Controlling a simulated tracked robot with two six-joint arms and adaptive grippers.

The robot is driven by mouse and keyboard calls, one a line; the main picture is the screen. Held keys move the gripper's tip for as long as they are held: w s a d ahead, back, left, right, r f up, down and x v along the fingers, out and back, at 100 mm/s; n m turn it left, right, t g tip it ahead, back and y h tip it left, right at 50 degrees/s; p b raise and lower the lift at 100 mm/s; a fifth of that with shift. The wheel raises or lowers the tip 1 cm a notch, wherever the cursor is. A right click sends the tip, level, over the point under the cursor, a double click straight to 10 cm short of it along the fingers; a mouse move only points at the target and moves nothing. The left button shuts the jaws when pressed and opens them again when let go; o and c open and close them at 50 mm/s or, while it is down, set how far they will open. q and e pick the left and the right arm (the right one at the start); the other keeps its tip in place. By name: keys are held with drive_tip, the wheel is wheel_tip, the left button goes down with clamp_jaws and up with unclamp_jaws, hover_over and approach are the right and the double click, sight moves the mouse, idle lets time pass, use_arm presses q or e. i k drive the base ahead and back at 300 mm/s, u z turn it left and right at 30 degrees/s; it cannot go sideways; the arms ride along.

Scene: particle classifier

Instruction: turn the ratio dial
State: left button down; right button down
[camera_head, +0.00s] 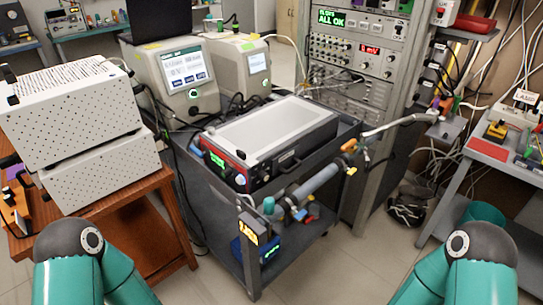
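A flat instrument (268,130) with a pale top and a dark front sits on the grey cart in the middle. My two teal arms show at the bottom left and bottom right, well short of the cart. Neither gripper is in the picture.
The grey cart (213,208) carries a tube assembly (315,183) and small coloured parts on its lower level. White perforated boxes (75,110) stand on a wooden table at left. An equipment rack (372,60) rises behind. Floor (345,262) at front right is clear.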

sight(262, 175)
drive_tip(key=z, duration=0.75)
drive_tip(key=k, duration=1.6)
drive_tip(key=u, duration=0.8)
drive_tip(key=i, duration=1)
drive_tip(key=z, duration=0.05)
